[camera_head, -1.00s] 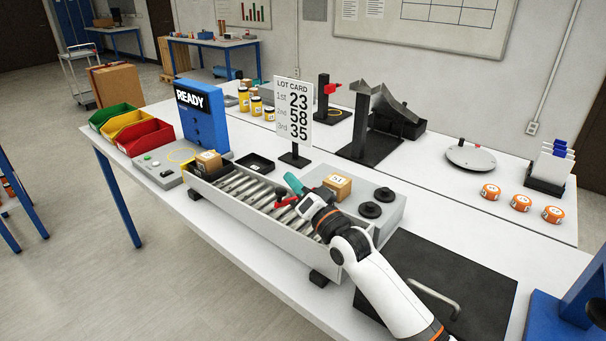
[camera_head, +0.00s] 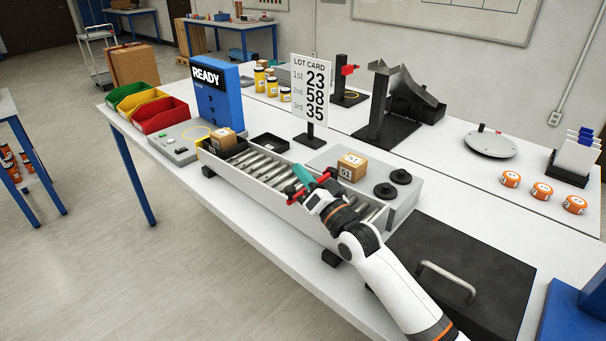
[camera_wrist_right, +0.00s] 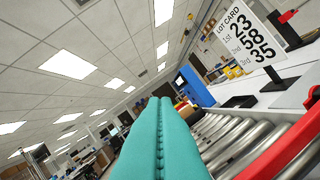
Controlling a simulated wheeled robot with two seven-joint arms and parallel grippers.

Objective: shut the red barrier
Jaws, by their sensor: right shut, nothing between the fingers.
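The red barrier (camera_head: 293,192) is a red bar at the roller conveyor (camera_head: 262,190). My right gripper partly covers it in the head view, and a red part shows on either side. In the right wrist view the red bar (camera_wrist_right: 288,150) slants across the lower right, beside the fingers. My right gripper (camera_head: 301,174) has teal fingers pressed together, empty, low over the conveyor. Its fingers (camera_wrist_right: 160,110) fill the lower middle of the wrist view. I cannot tell whether they touch the bar. My left gripper is out of view.
A cardboard box (camera_head: 222,139) sits at the conveyor's far end. Another box marked 51 (camera_head: 352,167) and black knobs (camera_head: 393,182) stand on the grey platform behind it. The lot card (camera_head: 312,90) and blue READY panel (camera_head: 222,98) stand beyond. A black panel with a handle (camera_head: 470,270) is right.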

